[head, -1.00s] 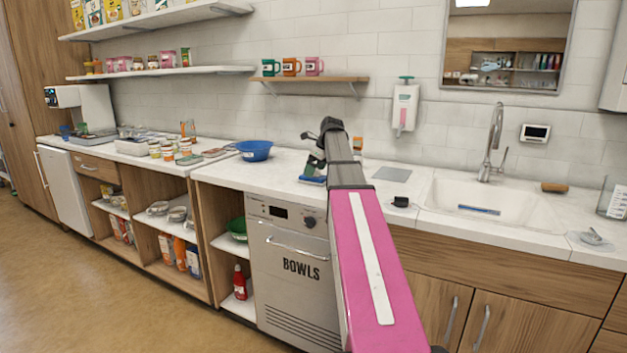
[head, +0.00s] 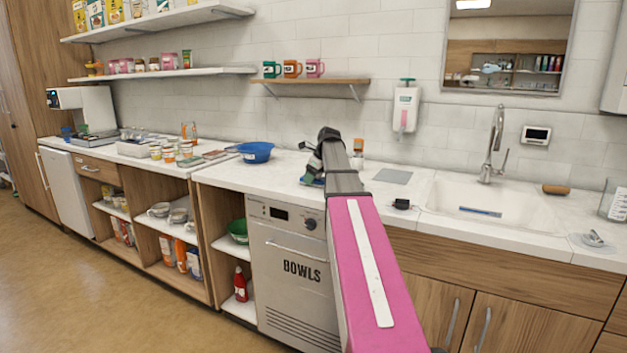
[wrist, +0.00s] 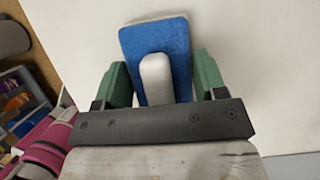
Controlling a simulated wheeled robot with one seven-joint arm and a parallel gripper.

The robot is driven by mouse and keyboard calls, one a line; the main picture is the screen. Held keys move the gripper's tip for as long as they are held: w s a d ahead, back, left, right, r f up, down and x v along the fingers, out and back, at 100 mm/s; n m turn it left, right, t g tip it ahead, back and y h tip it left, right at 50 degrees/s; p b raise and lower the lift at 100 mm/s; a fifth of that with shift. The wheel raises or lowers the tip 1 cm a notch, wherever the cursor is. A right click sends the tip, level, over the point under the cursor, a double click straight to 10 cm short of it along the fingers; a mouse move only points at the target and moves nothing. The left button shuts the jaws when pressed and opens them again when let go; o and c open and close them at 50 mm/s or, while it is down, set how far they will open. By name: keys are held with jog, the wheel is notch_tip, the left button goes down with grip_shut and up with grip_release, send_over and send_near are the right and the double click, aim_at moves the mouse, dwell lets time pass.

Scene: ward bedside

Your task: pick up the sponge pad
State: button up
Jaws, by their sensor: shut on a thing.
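The sponge pad is a flat blue pad (wrist: 177,66) with a pale rounded piece in its middle and a light edge. In the wrist view it lies between the two green fingers of my gripper (wrist: 162,84), which is shut on it. In the head view the blue of the pad (head: 311,182) shows low beside my gripper (head: 315,170), over the white counter. My arm hides much of it there. I cannot tell whether the pad still touches the counter.
A blue bowl (head: 257,153) stands on the counter to the left. A grey flat plate (head: 393,176) and a small black object (head: 401,204) lie to the right. The sink (head: 490,200) is further right, with a brown block (head: 555,189) on its rim.

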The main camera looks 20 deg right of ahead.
jog(key=shift+r, duration=0.55)
notch_tip(320, 180, up, 3)
jog(key=shift+w+f, duration=0.1)
jog(key=shift+f, duration=0.1)
jog(key=s+a+r, duration=0.7)
jog(key=s+a, duration=0.1)
jog(key=shift+s+r, duration=0.15)
jog(key=shift+s, duration=0.15)
